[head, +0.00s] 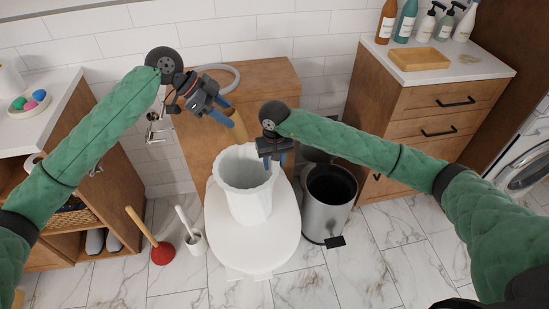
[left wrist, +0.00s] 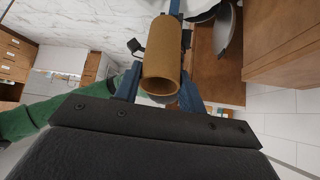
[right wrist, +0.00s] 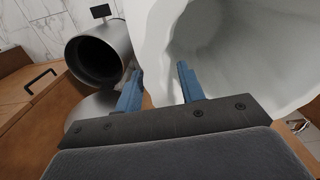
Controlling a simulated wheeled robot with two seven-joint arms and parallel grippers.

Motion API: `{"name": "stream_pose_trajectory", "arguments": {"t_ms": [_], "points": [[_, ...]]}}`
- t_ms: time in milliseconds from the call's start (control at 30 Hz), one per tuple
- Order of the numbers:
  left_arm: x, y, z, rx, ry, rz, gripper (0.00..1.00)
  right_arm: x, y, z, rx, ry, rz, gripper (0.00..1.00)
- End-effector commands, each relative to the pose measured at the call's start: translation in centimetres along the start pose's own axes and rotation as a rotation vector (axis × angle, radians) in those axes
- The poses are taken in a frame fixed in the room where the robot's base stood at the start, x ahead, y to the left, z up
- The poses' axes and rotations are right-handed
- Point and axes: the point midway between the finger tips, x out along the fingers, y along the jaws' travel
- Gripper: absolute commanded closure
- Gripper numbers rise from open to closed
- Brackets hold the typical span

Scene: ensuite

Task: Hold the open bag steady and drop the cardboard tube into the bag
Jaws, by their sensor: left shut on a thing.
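The cardboard tube (head: 239,127) is held above the bag's back rim, apart from it as far as I can tell. My left gripper (head: 222,110) is shut on the tube (left wrist: 163,60), whose open end faces the left wrist camera. The white bag (head: 247,203) stands upright and open on the closed toilet lid. My right gripper (head: 275,158) is at the bag's right rim. In the right wrist view its fingers (right wrist: 160,80) are apart, with the bag's white wall (right wrist: 153,35) between or just beyond them; contact is unclear.
The white toilet lid (head: 256,247) is under the bag. A steel bin (head: 322,217) stands open to the right, beside a wooden cabinet (head: 400,125) with bottles on top. A red plunger (head: 162,254) and a toilet brush (head: 196,244) stand on the floor to the left.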

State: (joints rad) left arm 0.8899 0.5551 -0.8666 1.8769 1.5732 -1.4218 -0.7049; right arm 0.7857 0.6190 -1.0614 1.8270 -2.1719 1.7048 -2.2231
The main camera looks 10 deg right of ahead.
Motion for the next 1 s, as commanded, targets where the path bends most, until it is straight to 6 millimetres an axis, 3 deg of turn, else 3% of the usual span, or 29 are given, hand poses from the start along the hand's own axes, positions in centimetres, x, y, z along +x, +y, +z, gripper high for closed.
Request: {"name": "stream_pose_trajectory", "arguments": {"t_ms": [167, 400, 633, 833, 1000], "points": [[0.0, 0.0, 0.0, 0.000, 0.000, 0.000, 0.84, 0.0, 0.0, 0.0, 0.000, 0.000, 0.000, 0.61], [0.0, 0.0, 0.0, 0.000, 0.000, 0.000, 0.84, 0.0, 0.0, 0.0, 0.000, 0.000, 0.000, 1.00], [0.8, 0.4, 0.6, -0.001, 0.000, 0.003, 0.84, 0.0, 0.0, 0.0, 0.000, 0.000, 0.000, 1.00], [4.3, 1.9, 2.7, -0.004, 0.002, 0.003, 0.84, 0.0, 0.0, 0.0, 0.000, 0.000, 0.000, 1.00], [6.8, 2.0, 5.0, -0.021, 0.002, -0.012, 0.84, 0.0, 0.0, 0.0, 0.000, 0.000, 0.000, 1.00]]}}
